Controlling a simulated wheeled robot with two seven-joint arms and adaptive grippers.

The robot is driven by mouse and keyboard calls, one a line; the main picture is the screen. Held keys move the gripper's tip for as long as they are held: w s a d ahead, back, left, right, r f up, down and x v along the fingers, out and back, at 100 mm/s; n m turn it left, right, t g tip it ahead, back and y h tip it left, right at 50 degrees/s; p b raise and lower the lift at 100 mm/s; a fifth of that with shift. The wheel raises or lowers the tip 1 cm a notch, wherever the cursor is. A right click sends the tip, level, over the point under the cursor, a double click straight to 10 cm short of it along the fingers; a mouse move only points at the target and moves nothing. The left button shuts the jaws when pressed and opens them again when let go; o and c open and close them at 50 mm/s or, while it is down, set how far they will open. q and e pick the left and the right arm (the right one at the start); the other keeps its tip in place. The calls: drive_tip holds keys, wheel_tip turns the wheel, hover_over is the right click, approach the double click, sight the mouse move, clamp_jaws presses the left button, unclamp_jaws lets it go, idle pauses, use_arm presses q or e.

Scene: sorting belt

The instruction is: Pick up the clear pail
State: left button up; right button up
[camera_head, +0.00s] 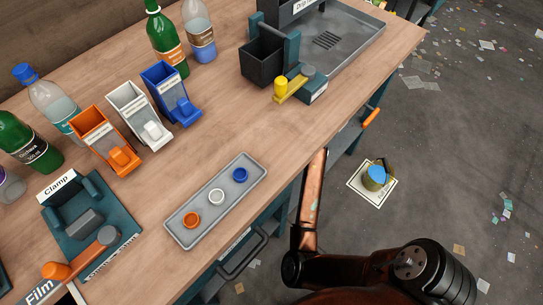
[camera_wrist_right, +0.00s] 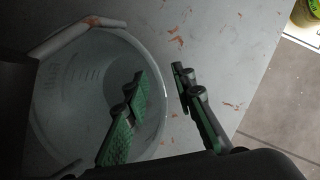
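The clear pail (camera_wrist_right: 75,85) shows in the right wrist view at the left, seen from above into its open mouth. Faint measuring marks show on its wall, and a pale handle grip lies along its upper-left rim. My right gripper (camera_wrist_right: 162,85) is open, with its green-padded fingers apart. One finger appears over the pail's mouth and the other outside its right rim, so the rim runs between them. I cannot tell whether either finger touches it. The clear pail, my right gripper and my left gripper do not show in the head view.
A yellowish pail with blue contents (camera_head: 375,178) stands on a white floor sheet (camera_head: 357,185). The workbench (camera_head: 215,125) carries bottles, bins, a grey cap tray (camera_head: 180,232) and a clamp fixture (camera_head: 85,220). The floor has scattered scraps but is otherwise open at the right.

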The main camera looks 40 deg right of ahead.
drive_tip(key=shift+c, duration=0.5)
clamp_jaws()
drive_tip(key=shift+r, duration=0.2)
